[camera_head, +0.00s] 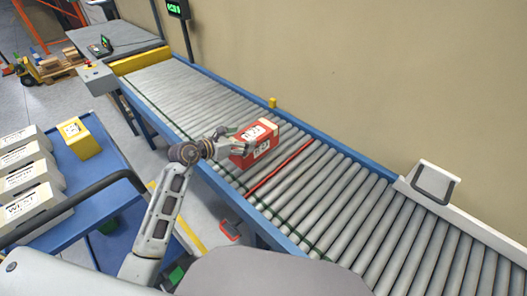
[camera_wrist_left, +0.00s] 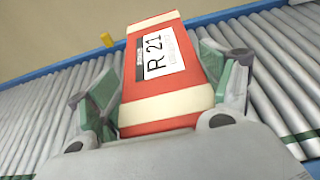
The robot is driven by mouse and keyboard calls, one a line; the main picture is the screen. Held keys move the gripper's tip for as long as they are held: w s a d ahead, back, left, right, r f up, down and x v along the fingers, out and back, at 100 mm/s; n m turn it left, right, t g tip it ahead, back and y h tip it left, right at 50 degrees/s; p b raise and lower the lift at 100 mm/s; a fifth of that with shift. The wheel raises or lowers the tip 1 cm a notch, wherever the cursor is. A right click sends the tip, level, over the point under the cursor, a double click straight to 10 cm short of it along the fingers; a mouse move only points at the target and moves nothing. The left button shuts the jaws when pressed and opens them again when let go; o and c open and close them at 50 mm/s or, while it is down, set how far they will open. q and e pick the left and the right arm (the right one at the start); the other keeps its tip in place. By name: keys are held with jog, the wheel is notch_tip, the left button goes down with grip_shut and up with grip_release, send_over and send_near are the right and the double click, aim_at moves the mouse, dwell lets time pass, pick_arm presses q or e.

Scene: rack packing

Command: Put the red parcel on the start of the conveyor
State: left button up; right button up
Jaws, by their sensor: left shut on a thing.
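The red parcel (camera_head: 254,144) has cream bands and a white label. My left gripper (camera_head: 232,143) is shut on it, over the rollers of the conveyor (camera_head: 310,190). In the left wrist view the red parcel (camera_wrist_left: 165,75) sits between the two fingers of my left gripper (camera_wrist_left: 165,88), with its label reading R 21. I cannot tell whether the parcel touches the rollers. A red line (camera_head: 280,170) crosses the rollers just right of the parcel. My right gripper is not in view.
A blue cart (camera_head: 100,205) at the left carries a yellow parcel (camera_head: 78,138) and several white boxes (camera_head: 28,180). A blue rail (camera_head: 225,190) edges the conveyor. A grey bracket (camera_head: 432,182) stands at its far right edge, by the wall. The rollers around the parcel are clear.

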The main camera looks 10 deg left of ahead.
pick_arm(q)
jog(key=w+a+r+b, duration=0.1)
jog(key=w+a+r, duration=0.1)
jog(key=w, duration=0.6)
jog(key=shift+w, duration=0.4)
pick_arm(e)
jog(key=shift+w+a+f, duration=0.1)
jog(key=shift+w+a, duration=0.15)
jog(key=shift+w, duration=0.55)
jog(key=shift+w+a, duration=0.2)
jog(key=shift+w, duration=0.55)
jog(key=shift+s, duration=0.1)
pick_arm(q)
notch_tip(320, 180, down, 6)
jog(key=shift+f+b, duration=0.1)
jog(key=shift+b, duration=0.3)
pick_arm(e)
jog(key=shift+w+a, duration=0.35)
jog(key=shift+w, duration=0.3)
